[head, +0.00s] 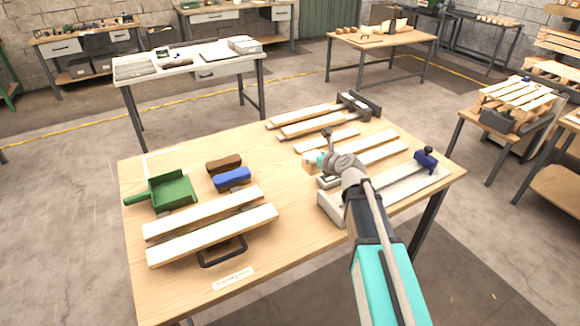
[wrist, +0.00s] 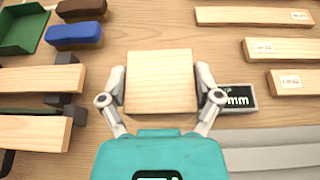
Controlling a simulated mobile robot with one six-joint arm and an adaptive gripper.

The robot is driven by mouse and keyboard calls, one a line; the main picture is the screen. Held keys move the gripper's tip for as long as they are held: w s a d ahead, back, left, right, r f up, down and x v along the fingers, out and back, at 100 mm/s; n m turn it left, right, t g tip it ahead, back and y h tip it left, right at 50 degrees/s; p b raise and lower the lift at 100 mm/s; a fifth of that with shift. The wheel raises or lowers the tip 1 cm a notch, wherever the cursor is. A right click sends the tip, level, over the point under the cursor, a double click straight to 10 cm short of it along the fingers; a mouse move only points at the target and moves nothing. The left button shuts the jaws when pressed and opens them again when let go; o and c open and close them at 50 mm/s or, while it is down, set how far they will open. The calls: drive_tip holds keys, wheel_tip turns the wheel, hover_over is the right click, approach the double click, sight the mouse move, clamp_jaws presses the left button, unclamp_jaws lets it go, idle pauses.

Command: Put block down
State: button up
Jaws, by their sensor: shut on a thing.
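A pale square wooden block (wrist: 160,82) sits between the two fingers of my gripper (wrist: 160,90) in the wrist view, with a finger against its left and right sides. In the head view the block (head: 309,163) shows partly beside my gripper (head: 318,165), low over the middle of the wooden table (head: 290,235). My gripper is shut on the block. I cannot tell whether its underside touches the table.
A small display reading mm (wrist: 237,97) lies just right of the block. Labelled boards (wrist: 255,17) lie beyond it. On the left are a green dustpan (head: 172,190), a brown brush (head: 224,164), a blue brush (head: 232,179) and two planks (head: 213,235). The table's front middle is mostly clear.

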drive_tip(key=w+a+f+b, duration=0.2)
drive_tip(key=w+f, duration=0.1)
drive_tip(key=w+a+f+b, duration=0.2)
drive_tip(key=w+f+b, duration=0.1)
drive_tip(key=w, duration=0.1)
drive_tip(key=w+a+f+b, duration=0.2)
drive_tip(key=w+b, duration=0.1)
drive_tip(key=w, duration=0.1)
drive_tip(key=shift+a+f, duration=0.1)
drive_tip(key=shift+f, duration=0.3)
drive_tip(key=shift+b, duration=0.3)
drive_tip(key=shift+w+a+f+b, duration=0.1)
drive_tip(key=shift+w+f+b, duration=0.1)
drive_tip(key=shift+f+b, duration=0.25)
drive_tip(key=shift+w+a+f+b, duration=0.1)
drive_tip(key=shift+w+f+b, duration=0.05)
drive_tip(key=shift+f+b, duration=1.35)
drive_tip(key=shift+f, duration=0.05)
drive_tip(key=shift+f, duration=0.1)
drive_tip(key=o, duration=1)
drive_tip(key=shift+c, duration=0.2)
